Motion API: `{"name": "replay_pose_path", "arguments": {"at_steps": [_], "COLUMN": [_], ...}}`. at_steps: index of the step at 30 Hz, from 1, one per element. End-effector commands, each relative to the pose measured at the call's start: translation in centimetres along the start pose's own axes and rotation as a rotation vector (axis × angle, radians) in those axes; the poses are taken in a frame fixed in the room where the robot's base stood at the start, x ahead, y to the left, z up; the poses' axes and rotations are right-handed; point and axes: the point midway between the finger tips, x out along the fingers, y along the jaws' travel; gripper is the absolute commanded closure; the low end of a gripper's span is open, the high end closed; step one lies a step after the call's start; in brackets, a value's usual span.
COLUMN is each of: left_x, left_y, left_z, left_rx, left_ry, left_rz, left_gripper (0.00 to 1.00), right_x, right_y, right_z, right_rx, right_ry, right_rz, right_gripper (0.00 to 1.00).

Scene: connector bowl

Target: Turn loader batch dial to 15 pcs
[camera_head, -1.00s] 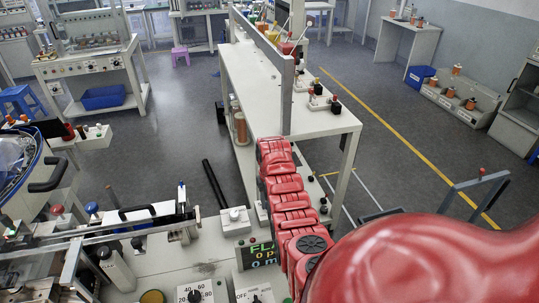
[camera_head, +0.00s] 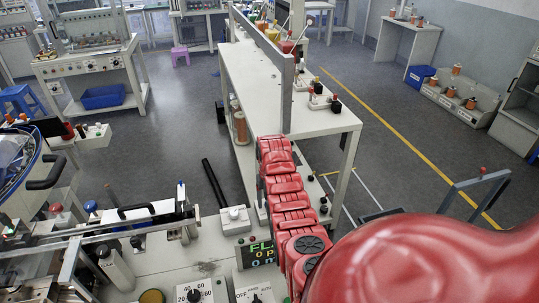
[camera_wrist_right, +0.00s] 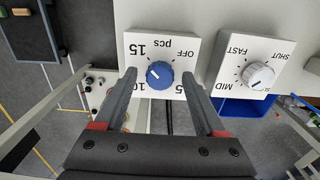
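In the right wrist view, the batch dial is a blue knob (camera_wrist_right: 159,75) on a white plate (camera_wrist_right: 185,48) marked OFF, 5, 10, 15 and "pcs". The labels appear upside down or sideways in part. The knob's white mark points up and left, roughly towards the 15. My right gripper (camera_wrist_right: 159,76) is open, with one finger on each side of the knob and a visible gap on both sides. In the head view, my red right arm fills the lower right and its gripper is hidden. My left gripper is not in view.
A second white plate with a grey knob (camera_wrist_right: 258,77), marked MID, FAST and SHUT, is right of the batch dial. In the head view, a dial with numbers (camera_head: 195,294) and a lit display (camera_head: 258,252) stand at the bottom. A long white table (camera_head: 262,85) is behind my arm.

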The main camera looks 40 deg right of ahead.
Motion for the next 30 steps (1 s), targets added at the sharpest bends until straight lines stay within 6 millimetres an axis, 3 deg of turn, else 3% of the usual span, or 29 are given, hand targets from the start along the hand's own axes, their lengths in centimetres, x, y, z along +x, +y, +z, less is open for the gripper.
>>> {"name": "replay_pose_path", "arguments": {"at_steps": [8,13,17,18,21,25,30], "left_x": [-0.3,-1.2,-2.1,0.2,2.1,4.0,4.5], "left_y": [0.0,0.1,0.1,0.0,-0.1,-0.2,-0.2], "left_z": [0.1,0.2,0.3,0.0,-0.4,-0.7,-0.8], "left_rx": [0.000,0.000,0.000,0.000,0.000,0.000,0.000], "left_ry": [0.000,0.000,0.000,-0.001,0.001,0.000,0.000], "left_rz": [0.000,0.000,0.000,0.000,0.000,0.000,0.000], "left_gripper": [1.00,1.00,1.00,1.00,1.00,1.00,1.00], "right_x": [-0.6,-3.0,-6.1,-8.0,-10.0,-12.5,-14.8], "right_y": [0.0,-0.1,-0.1,-0.1,-0.1,-0.2,-0.1], "right_z": [-0.1,-0.2,-0.3,-0.1,-0.1,0.0,-0.1], "right_rx": [-0.001,-0.002,-0.002,-0.002,-0.003,-0.002,-0.001], "right_ry": [0.003,0.009,0.012,0.004,0.002,-0.001,0.002], "right_rz": [0.000,0.001,0.001,0.001,0.001,0.001,0.000], "right_gripper": [0.28,0.28,0.28,0.28,0.28,0.28,0.28]}}
